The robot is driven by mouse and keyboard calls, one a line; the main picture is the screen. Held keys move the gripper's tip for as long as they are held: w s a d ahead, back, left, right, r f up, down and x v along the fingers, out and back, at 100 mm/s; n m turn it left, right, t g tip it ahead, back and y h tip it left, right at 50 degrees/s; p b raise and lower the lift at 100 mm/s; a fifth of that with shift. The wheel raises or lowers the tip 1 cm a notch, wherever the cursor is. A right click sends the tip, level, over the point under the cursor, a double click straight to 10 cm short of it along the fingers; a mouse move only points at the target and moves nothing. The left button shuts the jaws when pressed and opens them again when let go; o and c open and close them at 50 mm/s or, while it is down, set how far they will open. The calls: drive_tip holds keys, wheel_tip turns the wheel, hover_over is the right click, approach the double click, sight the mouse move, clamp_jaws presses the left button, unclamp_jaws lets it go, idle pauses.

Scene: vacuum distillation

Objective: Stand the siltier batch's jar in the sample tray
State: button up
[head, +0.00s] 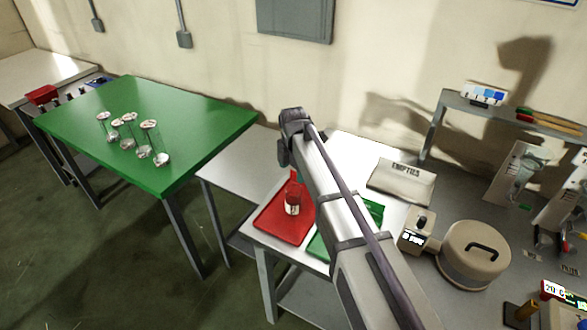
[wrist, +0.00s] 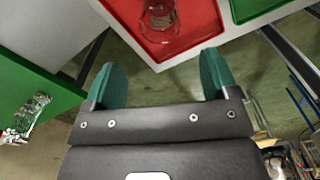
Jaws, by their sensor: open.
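A clear glass jar (head: 292,205) with a pale label stands in the red tray (head: 272,226). In the wrist view the jar (wrist: 160,22) shows in the red tray (wrist: 205,20), ahead of my fingertips. Several clear glass jars (head: 129,143) stand grouped on the green table (head: 190,110); how silty each one is cannot be told. A green tray (head: 317,247) beside the red one is partly hidden by my arm. My gripper (wrist: 164,80) is open, with nothing between its teal fingers.
A white packet marked "EMPTIES" (head: 402,180) lies right of my arm. A round beige lidded vessel (head: 474,254) and a small device (head: 416,233) stand on the bench. A raised shelf (head: 500,108) stands behind them. A gap separates the green table from the tray bench.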

drive_tip(key=shift+r, duration=0.15)
drive_tip(key=s+d+m, duration=0.9)
drive_tip(key=s+m, duration=0.3)
drive_tip(key=m, duration=0.1)
drive_tip(key=s+d+m, duration=1)
drive_tip(key=s+m, duration=0.1)
drive_tip(key=m, duration=0.1)
drive_tip(key=shift+s+m, duration=0.4)
drive_tip(key=shift+f+b, duration=0.75)
drive_tip(key=shift+b, duration=0.15)
